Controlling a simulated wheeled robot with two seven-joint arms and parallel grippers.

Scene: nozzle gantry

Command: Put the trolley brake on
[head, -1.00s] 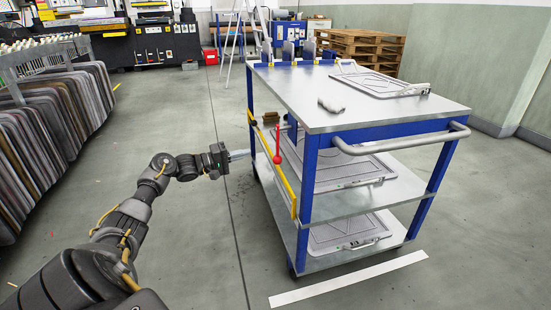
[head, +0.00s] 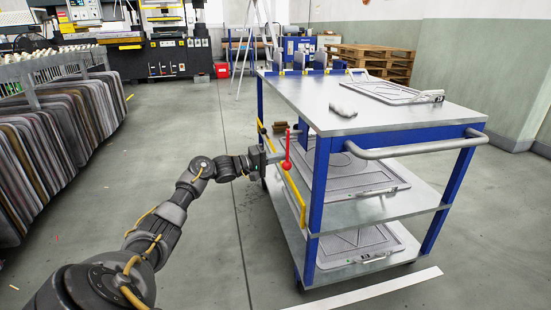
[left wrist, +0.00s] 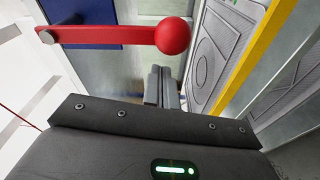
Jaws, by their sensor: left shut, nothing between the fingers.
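The blue trolley with grey metal shelves (head: 395,135) stands on the right in the head view. Its brake lever is red with a round knob (head: 286,164) and hangs down at the trolley's left side, beside a yellow bar (head: 295,190). In the left wrist view the red lever (left wrist: 110,36) and its knob (left wrist: 173,36) lie across the top, just beyond my fingers. My left gripper (head: 279,156) is shut and empty, with its tips close to the knob; the wrist view shows the closed fingers (left wrist: 162,78). I cannot tell whether they touch it. My right gripper is out of view.
A rack of dark screens (head: 50,150) stands at the left. Open floor (head: 185,135) lies between rack and trolley. Pallets (head: 375,62) are at the back.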

